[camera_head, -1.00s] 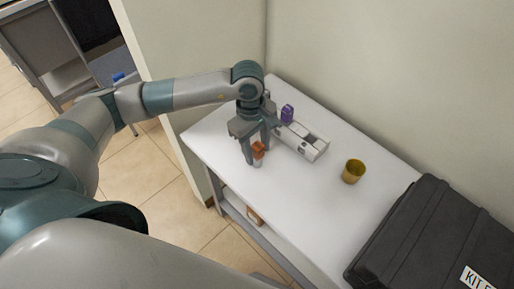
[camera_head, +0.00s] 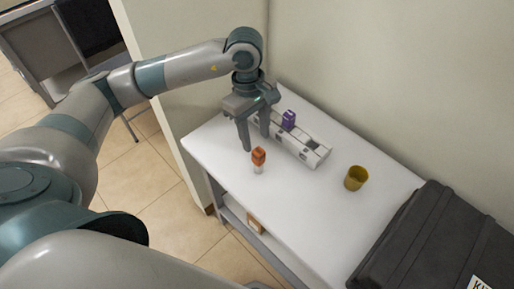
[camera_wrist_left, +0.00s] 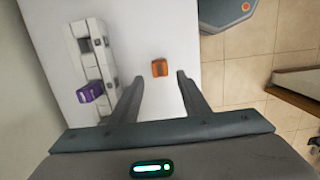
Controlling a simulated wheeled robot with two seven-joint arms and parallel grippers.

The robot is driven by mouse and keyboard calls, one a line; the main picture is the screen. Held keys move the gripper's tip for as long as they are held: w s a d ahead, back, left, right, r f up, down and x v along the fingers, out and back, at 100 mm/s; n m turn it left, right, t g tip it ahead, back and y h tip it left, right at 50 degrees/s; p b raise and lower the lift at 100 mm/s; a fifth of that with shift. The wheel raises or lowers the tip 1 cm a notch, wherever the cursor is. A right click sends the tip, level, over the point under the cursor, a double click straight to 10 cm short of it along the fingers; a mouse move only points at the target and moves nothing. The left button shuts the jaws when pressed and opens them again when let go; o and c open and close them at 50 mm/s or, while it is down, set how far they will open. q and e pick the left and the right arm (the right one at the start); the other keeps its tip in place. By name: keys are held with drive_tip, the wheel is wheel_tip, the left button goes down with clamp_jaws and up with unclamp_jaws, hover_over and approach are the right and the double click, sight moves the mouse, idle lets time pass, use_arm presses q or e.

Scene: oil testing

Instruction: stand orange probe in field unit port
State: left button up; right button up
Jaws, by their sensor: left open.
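The orange probe (camera_head: 258,156) stands upright on the white table, with an orange top and a pale lower part. It also shows from above in the left wrist view (camera_wrist_left: 160,68), ahead of and between the fingers. The field unit (camera_head: 310,154) is a long white block with dark square ports, lying behind the probe; it also shows in the left wrist view (camera_wrist_left: 86,50). A purple piece (camera_head: 289,120) is at the unit, upright. My left gripper (camera_head: 256,144) is open and empty, above and behind the probe. My right gripper is not in view.
A yellow cup (camera_head: 356,178) stands right of the field unit. A black case (camera_head: 425,240) fills the table's right end. The wall borders the table's back. The white table (camera_head: 290,205) is clear in front of the cup.

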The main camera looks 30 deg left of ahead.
use_arm(q)
drive_tip(key=r, duration=0.4)
drive_tip(key=shift+a+b, duration=0.25)
drive_tip(key=shift+b, duration=0.05)
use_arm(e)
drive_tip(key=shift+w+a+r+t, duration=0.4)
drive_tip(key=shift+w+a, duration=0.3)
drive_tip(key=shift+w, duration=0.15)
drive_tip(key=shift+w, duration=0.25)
use_arm(q)
drive_tip(key=shift+o, duration=0.4)
drive_tip(key=shift+w, duration=0.1)
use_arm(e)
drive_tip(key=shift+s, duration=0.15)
